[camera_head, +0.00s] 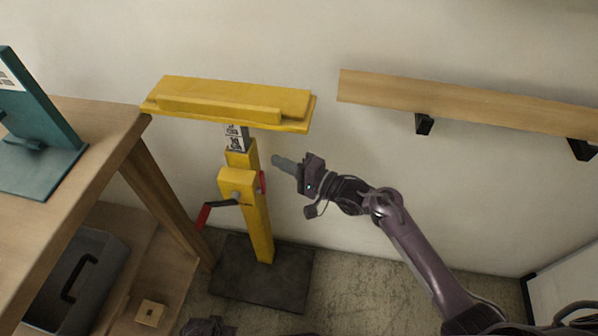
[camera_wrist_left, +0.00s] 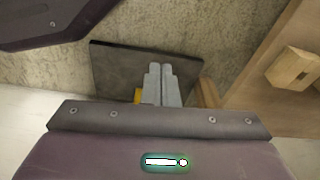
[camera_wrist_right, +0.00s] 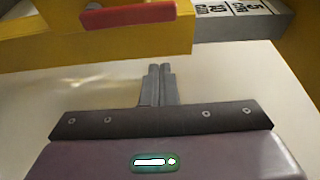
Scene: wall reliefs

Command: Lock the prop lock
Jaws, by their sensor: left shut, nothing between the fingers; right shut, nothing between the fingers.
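The yellow prop stand (camera_head: 258,225) stands by the wall with a wide yellow head (camera_head: 235,100) on top. A red lever (camera_head: 262,182) sits on the right side of its post and looks upright; it is probably the lock. It also shows as a red bar in the right wrist view (camera_wrist_right: 130,15). A crank with a red grip (camera_head: 203,215) sticks out to the left. My right gripper (camera_head: 277,161) is shut and empty, just right of the post and apart from the lever. My left gripper (camera_wrist_left: 160,68) is shut and empty, above the dark base plate (camera_wrist_left: 115,68).
A wooden table (camera_head: 95,112) with a teal stand (camera_head: 45,130) is at the left. A dark box (camera_head: 85,275) and a small wooden block (camera_head: 150,312) lie on its lower shelf. A wooden rail (camera_head: 460,103) on black brackets runs along the wall at right.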

